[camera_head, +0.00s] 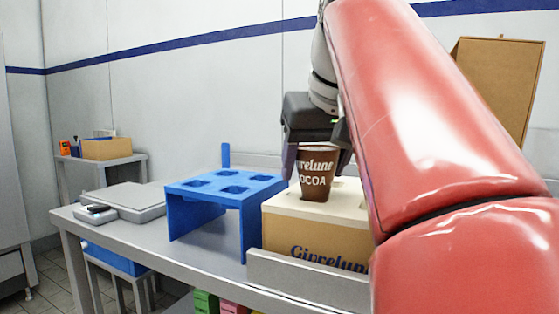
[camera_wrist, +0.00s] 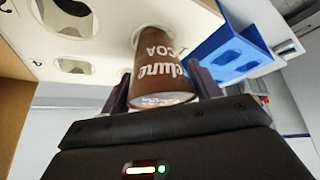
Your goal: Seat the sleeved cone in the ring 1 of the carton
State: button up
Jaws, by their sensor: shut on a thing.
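The sleeved cone (camera_head: 315,175) has a brown sleeve with white "COCOA" lettering and stands roughly upright at the cream-topped carton (camera_head: 290,222). My gripper (camera_head: 317,160) is shut on the cone near its wide upper end, with one finger on each side. In the wrist view the cone (camera_wrist: 158,72) points with its narrow end into a round opening of the carton top (camera_wrist: 105,40). The lower tip is hidden, so I cannot tell whether it is fully seated. Other openings show in the carton top. I cannot read which ring number this opening bears.
A grey scale-like device (camera_head: 125,198) lies farther left on the table. A low grey ledge (camera_head: 305,280) runs along the carton's front. My red arm hides the carton's right side.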

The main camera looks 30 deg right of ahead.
aim_at(321, 149)
jog(key=shift+f+b, duration=0.4)
jog(key=shift+f, duration=0.15)
jog(key=o, duration=1.1)
jog(key=p+v, duration=0.3)
jog(key=v, duration=0.3)
jog(key=shift+r, duration=0.3)
jog(key=shift+s+a+r, duration=0.1)
jog(key=shift+s+r, duration=0.4)
